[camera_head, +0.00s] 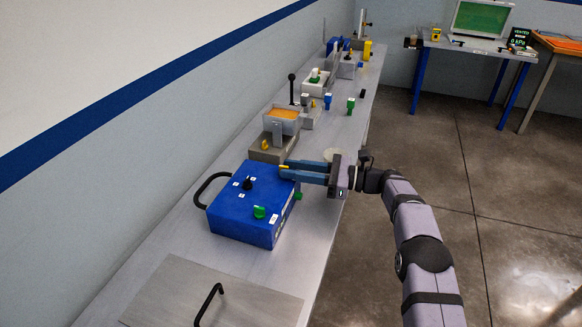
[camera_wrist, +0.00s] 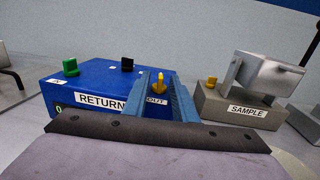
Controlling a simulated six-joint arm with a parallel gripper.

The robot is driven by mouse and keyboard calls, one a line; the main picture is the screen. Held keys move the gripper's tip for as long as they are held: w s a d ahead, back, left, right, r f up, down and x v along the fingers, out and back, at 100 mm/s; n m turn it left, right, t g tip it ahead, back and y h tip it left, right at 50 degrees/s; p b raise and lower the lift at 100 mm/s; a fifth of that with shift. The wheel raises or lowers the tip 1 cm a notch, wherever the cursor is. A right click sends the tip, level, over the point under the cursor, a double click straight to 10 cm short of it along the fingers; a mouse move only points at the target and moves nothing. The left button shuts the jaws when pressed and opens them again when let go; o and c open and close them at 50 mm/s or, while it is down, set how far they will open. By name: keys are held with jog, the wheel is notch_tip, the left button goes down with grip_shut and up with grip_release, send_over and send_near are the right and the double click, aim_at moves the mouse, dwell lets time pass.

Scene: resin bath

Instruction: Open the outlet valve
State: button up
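The blue box (camera_head: 240,222) sits on the bench, with a black knob (camera_head: 248,183) and a green knob (camera_head: 259,211) on top. The wrist view shows a yellow knob (camera_wrist: 160,84) on the box, behind a label reading "OUT" (camera_wrist: 156,101). My gripper (camera_head: 282,169) reaches in from the right over the box's far right corner. Its blue fingers (camera_wrist: 161,90) are apart, with the yellow knob between their tips. I cannot tell whether either finger touches it. The fingers partly hide the knob's base and the label.
A grey block labelled "SAMPLE" (camera_wrist: 236,109) with its own yellow knob (camera_head: 266,144) and a tilted cup stands beside the box. A black handle (camera_head: 206,187) is at the box's left. A flat plate with a handle (camera_head: 209,303) lies in front. Further fixtures stand behind.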

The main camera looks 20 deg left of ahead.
jog(key=shift+a, duration=0.45)
grip_shut()
jog(key=shift+r+m+t+p, duration=0.25)
jog(key=shift+m+t+p, duration=0.05)
jog(key=shift+t+p, duration=0.1)
jog(key=shift+s+f+m+t+p, duration=0.15)
jog(key=shift+m+t+p, duration=0.2)
jog(key=shift+t, duration=0.35)
grip_release()
jog(key=shift+f, duration=0.1)
